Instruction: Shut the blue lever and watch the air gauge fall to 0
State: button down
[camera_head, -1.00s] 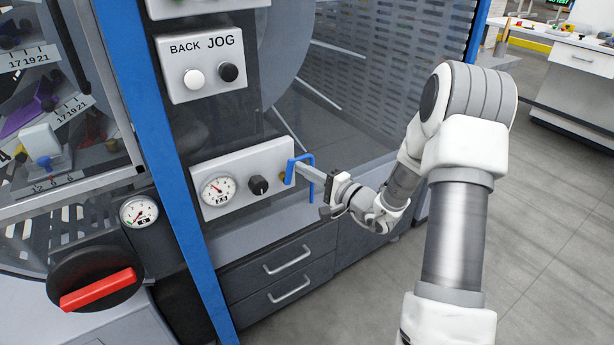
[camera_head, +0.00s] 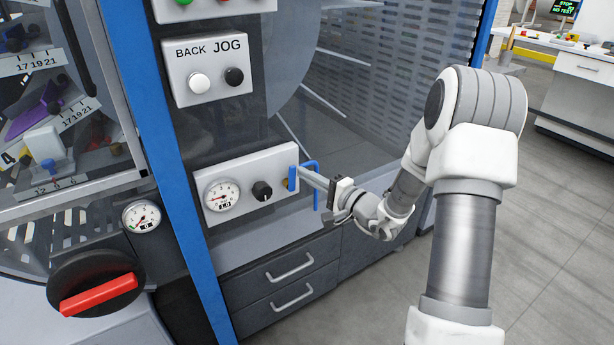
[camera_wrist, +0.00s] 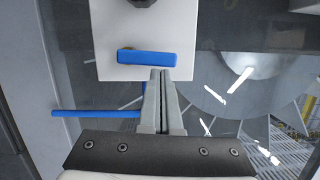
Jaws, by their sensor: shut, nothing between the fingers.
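The blue lever (camera_head: 292,178) is on the right end of a light panel (camera_head: 240,165). In the wrist view the blue lever (camera_wrist: 148,58) lies across the panel, with a brass piece at its left end. A thin blue rod (camera_head: 317,198) hangs beside it; it also shows in the wrist view (camera_wrist: 95,114). My gripper (camera_head: 303,172) is shut and empty, between lever and rod. In the wrist view its tips (camera_wrist: 162,73) are just below the lever's right part; contact cannot be told. A round gauge (camera_head: 222,196) is on the same panel; its numbers are too small to read.
A black knob (camera_head: 262,191) is between gauge and lever. A BACK/JOG button box (camera_head: 207,67) is above. A second gauge (camera_head: 141,215) and a red-handled rotary switch (camera_head: 98,290) are at left. Drawers (camera_head: 285,285) stand below. Open floor (camera_head: 560,270) lies at right.

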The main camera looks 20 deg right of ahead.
jog(key=s+d, duration=0.7)
jog(key=d, duration=0.2)
jog(key=shift+s+f+p, duration=0.2)
jog(key=shift+f+p, duration=0.05)
jog(key=shift+p, duration=0.15)
